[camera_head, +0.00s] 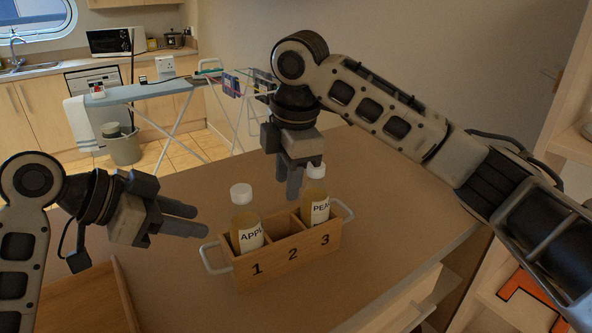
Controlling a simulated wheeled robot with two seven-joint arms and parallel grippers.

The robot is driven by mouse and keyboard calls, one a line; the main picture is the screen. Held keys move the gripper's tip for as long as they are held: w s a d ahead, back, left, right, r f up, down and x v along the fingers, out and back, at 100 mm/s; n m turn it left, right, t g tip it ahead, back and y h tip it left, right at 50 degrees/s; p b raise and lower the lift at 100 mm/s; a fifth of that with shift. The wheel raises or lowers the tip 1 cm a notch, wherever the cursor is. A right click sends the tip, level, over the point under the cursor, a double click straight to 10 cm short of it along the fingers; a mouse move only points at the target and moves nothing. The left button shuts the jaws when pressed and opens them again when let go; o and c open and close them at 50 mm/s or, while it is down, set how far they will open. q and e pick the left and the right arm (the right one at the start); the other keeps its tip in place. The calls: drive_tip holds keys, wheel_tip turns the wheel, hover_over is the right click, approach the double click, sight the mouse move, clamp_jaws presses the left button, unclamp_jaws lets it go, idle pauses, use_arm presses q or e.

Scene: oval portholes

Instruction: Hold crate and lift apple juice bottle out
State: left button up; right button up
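A wooden crate (290,262) with compartments marked 1, 2 and 3 and a pale handle at each end stands on the table. The apple juice bottle (245,222), white-capped and labelled "APPL", stands upright in compartment 1. A second white-capped bottle (315,208), labelled "PEA", stands in compartment 3. Compartment 2 looks empty. My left gripper (202,220) is open and empty, left of the crate and apart from the apple bottle. My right gripper (290,193) points down above and behind the crate, near the second bottle. Its fingers overlap in this view, so their gap is unclear.
The brown table (390,210) is clear around the crate. A wooden panel edge (100,300) lies at the lower left. Shelving (560,160) stands at the right. An ironing board (150,92) and a drying rack stand behind the table.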

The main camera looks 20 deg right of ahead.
sight(296, 235)
drive_tip(key=shift+n+g+h, duration=0.4)
drive_tip(key=shift+n+g, duration=0.2)
drive_tip(key=shift+g, duration=0.2)
drive_tip(key=f, duration=0.4)
drive_tip(key=s+f, duration=0.1)
drive_tip(key=f, duration=0.4)
drive_tip(key=s+d+f, duration=0.1)
drive_tip(key=f, duration=0.4)
drive_tip(key=shift+f, duration=0.1)
